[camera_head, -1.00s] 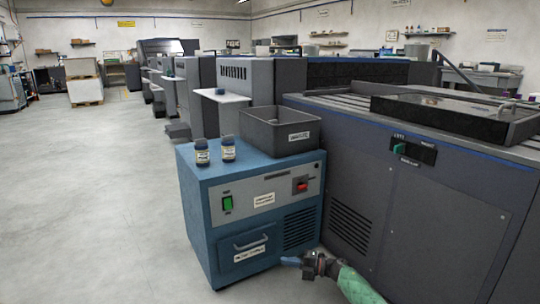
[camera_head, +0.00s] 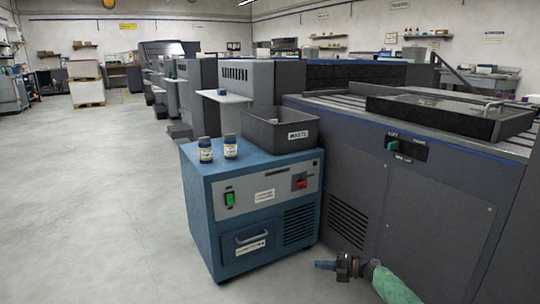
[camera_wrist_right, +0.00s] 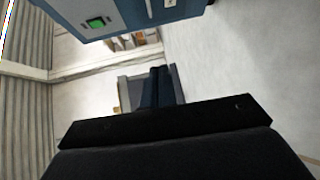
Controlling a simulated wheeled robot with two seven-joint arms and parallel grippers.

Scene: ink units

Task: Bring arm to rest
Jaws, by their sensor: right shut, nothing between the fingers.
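My right gripper (camera_head: 322,265) is low in the head view, in front of the dark press and to the right of the blue cabinet's foot. Its fingers are together and hold nothing. They point left, and a gap of floor lies between them and the cabinet. My right forearm, with a green sleeve, comes in from the bottom right. In the right wrist view the shut fingers (camera_wrist_right: 160,88) show at the middle, with the blue cabinet (camera_wrist_right: 130,15) at the top. My left gripper is in neither view.
The blue cabinet (camera_head: 205,215) carries two small jars (camera_head: 205,150) (camera_head: 230,146) and a grey waste bin (camera_head: 262,132). The large dark press (camera_head: 440,205) stands close behind my right arm. Open grey floor (camera_head: 90,200) lies to the left.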

